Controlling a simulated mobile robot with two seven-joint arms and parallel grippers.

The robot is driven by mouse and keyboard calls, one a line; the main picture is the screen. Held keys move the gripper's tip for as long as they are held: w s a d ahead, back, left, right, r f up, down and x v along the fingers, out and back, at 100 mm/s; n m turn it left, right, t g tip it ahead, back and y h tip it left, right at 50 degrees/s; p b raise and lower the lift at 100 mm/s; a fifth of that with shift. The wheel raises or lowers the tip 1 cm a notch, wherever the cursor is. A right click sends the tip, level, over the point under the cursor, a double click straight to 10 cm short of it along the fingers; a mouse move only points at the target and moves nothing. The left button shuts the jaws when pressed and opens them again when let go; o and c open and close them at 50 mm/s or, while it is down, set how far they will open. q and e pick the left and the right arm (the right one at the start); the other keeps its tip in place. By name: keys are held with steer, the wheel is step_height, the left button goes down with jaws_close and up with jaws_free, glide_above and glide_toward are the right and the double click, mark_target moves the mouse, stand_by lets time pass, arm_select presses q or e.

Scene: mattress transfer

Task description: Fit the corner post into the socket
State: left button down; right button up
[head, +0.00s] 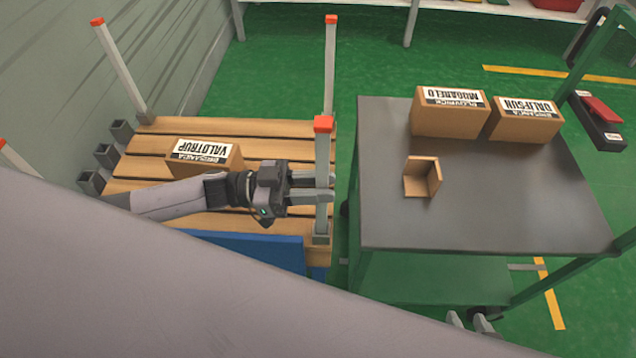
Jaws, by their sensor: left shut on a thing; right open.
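A grey corner post (322,160) with a red cap stands upright at the near right corner of the slatted wooden pallet (270,127). My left gripper (326,189) is shut on the post at mid-height, its fingers pointing right. The post's lower end meets a grey socket (321,239) at the pallet's corner. I cannot tell from this angle how deep it sits. My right gripper (474,322) shows at the bottom edge, open and empty, away from the post.
Other red-capped posts stand at the far left (122,72), far right (330,70) and near left. Several empty square sockets (106,155) line the left side. A grey-topped cart (480,215) with cartons stands right.

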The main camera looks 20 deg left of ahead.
mark_target(317, 121)
arm_select(q)
steer(key=shift+f+b, duration=0.75)
steer(key=shift+f, duration=0.25)
steer(key=c, duration=0.8)
jaws_free()
step_height(317, 121, up, 20)
steer(key=p, duration=0.5)
